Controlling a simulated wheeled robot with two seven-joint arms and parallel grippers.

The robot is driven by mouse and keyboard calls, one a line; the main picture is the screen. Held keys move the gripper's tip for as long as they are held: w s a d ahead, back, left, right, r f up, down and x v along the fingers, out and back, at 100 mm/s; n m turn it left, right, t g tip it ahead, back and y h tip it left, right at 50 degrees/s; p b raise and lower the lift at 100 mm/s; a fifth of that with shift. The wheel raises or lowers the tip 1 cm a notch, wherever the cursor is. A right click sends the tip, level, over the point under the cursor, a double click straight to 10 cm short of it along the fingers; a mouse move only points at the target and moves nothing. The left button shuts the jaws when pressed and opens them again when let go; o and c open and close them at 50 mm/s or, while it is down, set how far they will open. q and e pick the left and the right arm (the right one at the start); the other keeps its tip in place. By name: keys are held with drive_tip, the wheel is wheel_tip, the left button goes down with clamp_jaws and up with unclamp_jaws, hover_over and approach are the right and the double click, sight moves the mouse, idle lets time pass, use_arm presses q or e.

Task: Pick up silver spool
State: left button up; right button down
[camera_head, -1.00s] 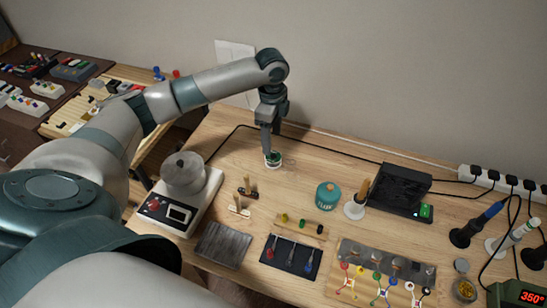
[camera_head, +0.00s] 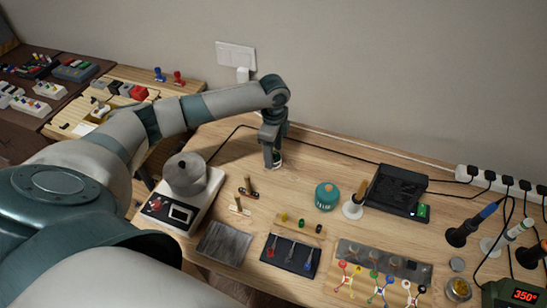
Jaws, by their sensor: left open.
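My left gripper (camera_head: 273,157) points straight down over the back of the wooden table, with its fingers low near the tabletop. It is open. A small round spool-like thing (camera_head: 279,162), whitish with dark green, stands at the fingertips and is mostly hidden by them. I cannot tell from what shows whether it is the silver spool, or whether the fingers touch it. My right gripper is not in view.
A teal round tin (camera_head: 327,196) and a white holder (camera_head: 353,208) stand to the right, before a black box (camera_head: 398,188). A grey pot on a white device (camera_head: 185,175) stands left. A black cable runs along the back. The tabletop near the gripper is mostly clear.

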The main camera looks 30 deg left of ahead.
use_arm(q)
drive_tip(key=shift+f, duration=0.7)
drive_tip(key=c, duration=1)
drive_tip(key=shift+r, duration=0.1)
